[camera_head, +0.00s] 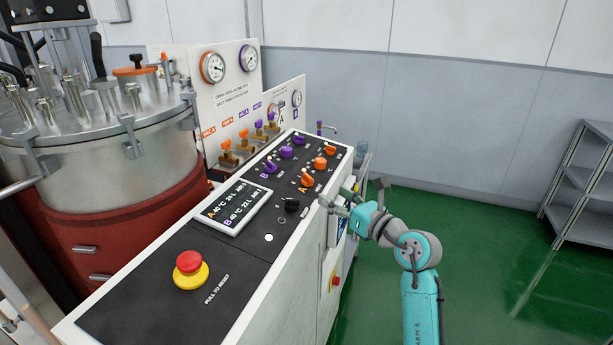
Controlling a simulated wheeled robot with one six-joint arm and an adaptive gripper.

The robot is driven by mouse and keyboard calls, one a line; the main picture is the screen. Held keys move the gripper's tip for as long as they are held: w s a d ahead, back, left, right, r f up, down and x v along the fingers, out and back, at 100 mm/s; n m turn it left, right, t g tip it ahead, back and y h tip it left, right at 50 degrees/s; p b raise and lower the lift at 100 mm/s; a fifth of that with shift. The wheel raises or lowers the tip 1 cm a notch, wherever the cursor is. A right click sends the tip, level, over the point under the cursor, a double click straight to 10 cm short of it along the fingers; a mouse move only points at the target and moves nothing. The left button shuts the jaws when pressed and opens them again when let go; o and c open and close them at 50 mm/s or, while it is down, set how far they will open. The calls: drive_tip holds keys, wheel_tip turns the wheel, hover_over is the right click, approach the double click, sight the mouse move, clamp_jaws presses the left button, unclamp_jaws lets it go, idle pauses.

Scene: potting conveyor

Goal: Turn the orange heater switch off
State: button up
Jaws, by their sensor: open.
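Several orange controls stand on the black top of the control console (132,309). The nearest is an orange switch (307,179) with a lever-like handle; behind it are an orange knob (320,163) and another orange control (329,150). Their labels are too small to read, so I cannot tell which is the heater switch or its setting. My gripper (331,203) is open at the console's right edge, to the right of and a little nearer than the nearest orange switch. It appears apart from the switches. Its fingers point left.
Purple switches (269,168) sit left of the orange ones. A black knob (291,204), a display (233,207) and a red emergency button (188,262) are nearer. A steel vessel (155,165) stands left. The green floor at right is clear up to a shelf (585,185).

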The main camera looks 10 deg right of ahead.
sight(312, 180)
drive_tip(key=x, duration=1.1)
drive_tip(key=shift+w+d+r, duration=0.1)
drive_tip(key=shift+d, duration=0.15)
clamp_jaws()
